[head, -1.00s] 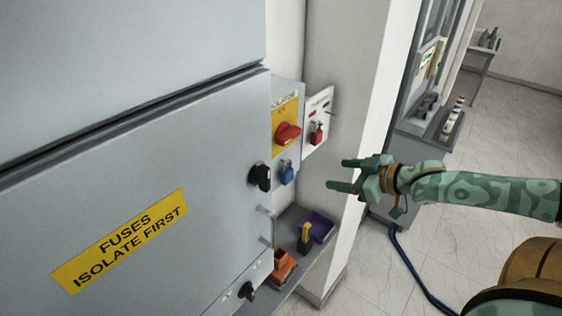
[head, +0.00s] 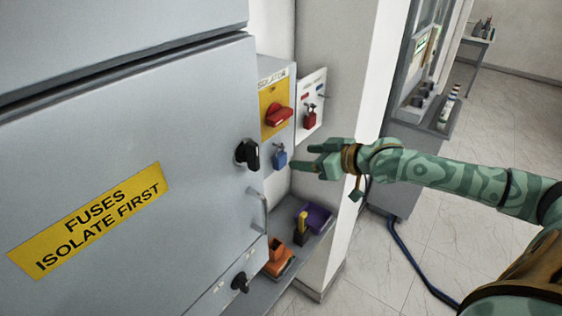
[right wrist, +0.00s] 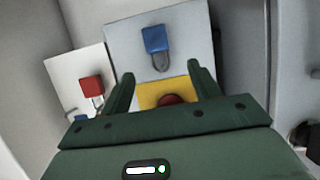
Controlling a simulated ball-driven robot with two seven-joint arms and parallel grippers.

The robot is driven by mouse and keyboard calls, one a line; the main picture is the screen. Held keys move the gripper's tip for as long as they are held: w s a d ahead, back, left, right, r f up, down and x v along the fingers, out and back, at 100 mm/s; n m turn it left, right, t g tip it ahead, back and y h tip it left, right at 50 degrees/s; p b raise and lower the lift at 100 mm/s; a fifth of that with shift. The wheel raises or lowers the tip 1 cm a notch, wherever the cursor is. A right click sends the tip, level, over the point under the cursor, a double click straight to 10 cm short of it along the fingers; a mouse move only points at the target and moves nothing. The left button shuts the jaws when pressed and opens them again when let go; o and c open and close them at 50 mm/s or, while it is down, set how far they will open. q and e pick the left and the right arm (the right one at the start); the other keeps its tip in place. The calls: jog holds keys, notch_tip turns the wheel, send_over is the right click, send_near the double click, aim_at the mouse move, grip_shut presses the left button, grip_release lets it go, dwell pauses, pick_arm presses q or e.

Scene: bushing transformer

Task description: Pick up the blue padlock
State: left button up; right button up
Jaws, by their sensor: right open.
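The blue padlock (head: 280,157) hangs on the front of the grey isolator box (head: 269,73), below the red rotary handle (head: 279,115). In the right wrist view the blue padlock (right wrist: 155,39) shows beyond the fingertips, its body and shackle clear of them. My right gripper (head: 300,157) is open and empty, just right of the padlock in the head view. Its two fingers (right wrist: 160,80) point toward the box in the wrist view, and nothing is between them and the padlock. My left gripper is not in view.
A red padlock (head: 310,117) hangs on the white panel (head: 318,88) beside the box. A black knob (head: 247,154) and a door handle (head: 258,212) stick out to the left. Below, a shelf (head: 300,262) holds a purple bin (head: 318,217) and orange and yellow items.

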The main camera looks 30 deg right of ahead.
aim_at(283, 157)
jog(key=x, duration=0.3)
jog(key=p+x, duration=0.1)
jog(key=x, duration=0.4)
jog(key=shift+w+f, duration=0.2)
jog(key=shift+f, duration=0.2)
jog(key=shift+s, duration=0.2)
jog(key=c, duration=0.7)
jog(key=shift+w, duration=0.1)
jog(key=c, duration=0.4)
